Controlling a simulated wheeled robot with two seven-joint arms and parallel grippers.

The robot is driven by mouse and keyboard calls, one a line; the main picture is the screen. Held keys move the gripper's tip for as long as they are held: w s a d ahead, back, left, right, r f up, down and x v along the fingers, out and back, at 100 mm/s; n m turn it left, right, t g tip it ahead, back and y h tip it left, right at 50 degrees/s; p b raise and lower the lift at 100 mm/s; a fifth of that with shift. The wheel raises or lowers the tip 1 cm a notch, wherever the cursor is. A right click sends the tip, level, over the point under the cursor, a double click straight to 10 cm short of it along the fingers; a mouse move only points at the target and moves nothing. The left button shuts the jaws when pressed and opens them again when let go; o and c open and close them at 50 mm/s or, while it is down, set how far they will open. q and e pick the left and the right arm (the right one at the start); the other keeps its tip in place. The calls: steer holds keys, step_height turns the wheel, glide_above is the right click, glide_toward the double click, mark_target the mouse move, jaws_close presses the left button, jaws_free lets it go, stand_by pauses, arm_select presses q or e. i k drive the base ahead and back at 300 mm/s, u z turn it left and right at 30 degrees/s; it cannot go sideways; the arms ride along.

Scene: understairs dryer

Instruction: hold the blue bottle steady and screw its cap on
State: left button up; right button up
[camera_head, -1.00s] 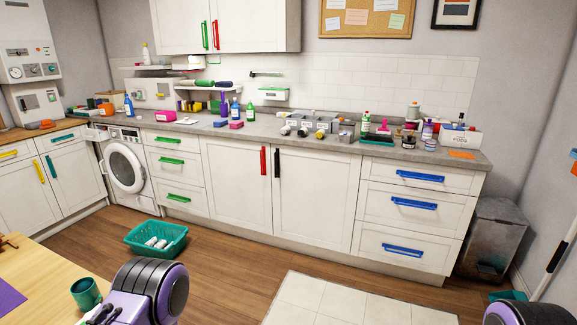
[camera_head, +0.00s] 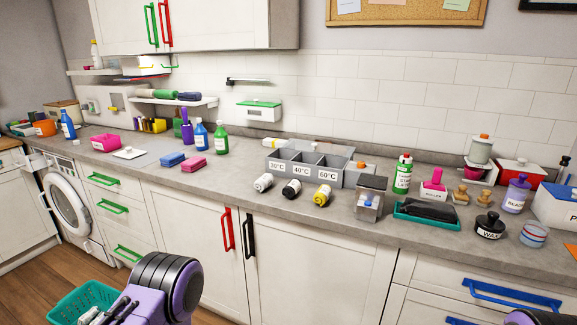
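Two blue bottles stand upright on the counter (camera_head: 255,190). One blue bottle (camera_head: 201,137) is left of the middle, beside a green bottle (camera_head: 220,138). The other blue bottle (camera_head: 68,126) is at the far left, above the washing machine. They are too small for me to tell whether either has its cap on, and I cannot make out a loose cap. My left arm comes in at the bottom left, well short of both bottles, and I cannot make out its fingertips. Only a sliver of my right arm shows at the bottom right. Neither gripper is seen at a bottle.
Blue (camera_head: 172,160) and pink (camera_head: 194,164) blocks lie in front of the middle bottles. A grey sorter (camera_head: 309,172) with temperature labels and several small bottles stand right of them. A teal basket (camera_head: 70,305) is on the floor. Counter space between bottles and sorter is clear.

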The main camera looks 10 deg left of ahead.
mark_target(67, 124)
steer(key=i, duration=0.6)
steer(key=u, duration=2.45)
steer(key=i, duration=2.5)
steer(key=z, duration=0.85)
